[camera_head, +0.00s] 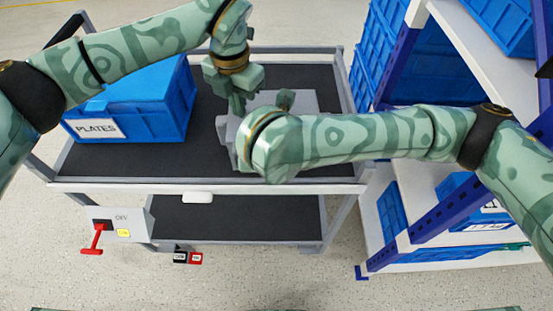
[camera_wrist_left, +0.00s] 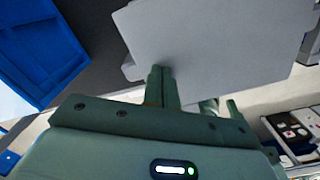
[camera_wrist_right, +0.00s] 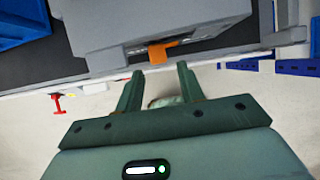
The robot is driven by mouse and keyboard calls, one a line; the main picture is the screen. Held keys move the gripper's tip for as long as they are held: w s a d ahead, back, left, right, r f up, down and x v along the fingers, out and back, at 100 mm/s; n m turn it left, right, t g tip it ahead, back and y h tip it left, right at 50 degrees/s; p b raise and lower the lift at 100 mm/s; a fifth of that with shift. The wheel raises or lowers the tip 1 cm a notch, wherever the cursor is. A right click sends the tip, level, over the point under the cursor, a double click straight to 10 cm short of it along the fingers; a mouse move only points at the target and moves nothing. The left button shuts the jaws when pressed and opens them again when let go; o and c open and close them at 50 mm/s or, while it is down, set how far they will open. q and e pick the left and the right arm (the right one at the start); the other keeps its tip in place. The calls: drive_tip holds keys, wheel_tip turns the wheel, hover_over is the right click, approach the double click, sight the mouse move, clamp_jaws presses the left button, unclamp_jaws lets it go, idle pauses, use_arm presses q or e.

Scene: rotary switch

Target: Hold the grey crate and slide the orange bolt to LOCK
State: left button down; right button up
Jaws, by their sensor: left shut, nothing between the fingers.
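The grey crate (camera_head: 302,101) stands on the dark upper deck of the cart and is partly hidden by my right arm. In the right wrist view the orange bolt (camera_wrist_right: 162,51) sticks out of a slot in the side of the crate (camera_wrist_right: 140,20). My left gripper (camera_head: 238,104) is shut and empty by the crate; in the left wrist view its closed fingertips (camera_wrist_left: 160,70) are at the edge of the pale crate top (camera_wrist_left: 210,40). My right gripper (camera_wrist_right: 158,76) is open, with its fingers apart in front of the bolt. Any LOCK marking is unreadable.
The cart's upper rail (camera_head: 200,187) runs below the crate. A blue PLATES bin (camera_head: 150,100) stands left on the deck. A red-lever switch box (camera_head: 118,225) hangs at the cart's front left. Shelving with blue bins (camera_head: 395,215) stands to the right.

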drive_tip(key=shift+x, duration=1.4)
clamp_jaws()
